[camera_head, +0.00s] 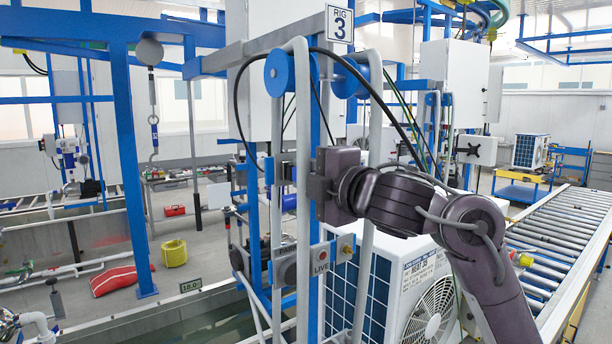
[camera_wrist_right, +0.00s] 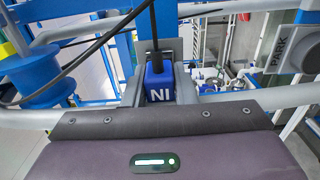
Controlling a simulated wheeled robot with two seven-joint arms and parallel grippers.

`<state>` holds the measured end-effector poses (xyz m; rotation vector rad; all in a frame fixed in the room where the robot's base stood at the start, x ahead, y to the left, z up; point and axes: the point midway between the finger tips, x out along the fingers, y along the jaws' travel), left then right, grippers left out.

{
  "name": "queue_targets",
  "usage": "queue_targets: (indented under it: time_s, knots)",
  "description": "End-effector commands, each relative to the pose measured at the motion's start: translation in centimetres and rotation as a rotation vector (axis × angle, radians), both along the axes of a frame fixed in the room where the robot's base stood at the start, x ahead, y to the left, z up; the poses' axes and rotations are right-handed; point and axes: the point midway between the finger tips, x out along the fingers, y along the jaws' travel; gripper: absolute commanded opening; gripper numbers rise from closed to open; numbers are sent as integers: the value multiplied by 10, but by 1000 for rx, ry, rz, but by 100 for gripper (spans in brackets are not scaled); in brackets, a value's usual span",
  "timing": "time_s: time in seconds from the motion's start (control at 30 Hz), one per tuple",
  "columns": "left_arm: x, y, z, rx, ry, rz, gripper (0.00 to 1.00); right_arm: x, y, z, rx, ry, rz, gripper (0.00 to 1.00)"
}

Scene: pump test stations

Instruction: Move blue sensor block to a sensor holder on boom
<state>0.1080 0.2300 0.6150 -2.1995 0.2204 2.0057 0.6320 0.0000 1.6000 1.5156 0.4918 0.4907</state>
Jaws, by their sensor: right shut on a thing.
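My right gripper (camera_head: 284,172) reaches in from the right in the head view, at the blue uprights of the rig. It is shut on the blue sensor block (camera_wrist_right: 158,85), which shows white letters "NI" in the wrist view, with a dark cable rising from its top. In the head view the block is hard to make out among blue posts and the gripper. Lower on the rig are a plate marked LIVE (camera_head: 320,261) and a partly hidden PARK plate (camera_head: 287,247). The PARK plate (camera_wrist_right: 291,48) also shows at the right of the wrist view. My left gripper is out of view.
Grey bent tubes (camera_head: 377,110) and a looping black cable (camera_head: 375,88) stand close around my right arm. Blue reels (camera_head: 279,72) hang above. A white pump unit (camera_head: 415,290) stands below, with a roller conveyor (camera_head: 555,245) at the right.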

Motion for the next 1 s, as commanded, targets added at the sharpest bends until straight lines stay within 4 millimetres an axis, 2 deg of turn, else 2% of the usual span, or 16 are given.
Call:
queue_targets:
  time_s: [0.57,0.6,0.77,1.0]
  knots:
    - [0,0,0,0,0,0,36,8,7,0,1,1,2,0]
    - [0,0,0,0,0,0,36,8,7,0,1,0,2,29]
    - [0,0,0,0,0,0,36,8,7,0,0,0,2,50]
    - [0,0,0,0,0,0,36,8,6,0,0,0,2,50]
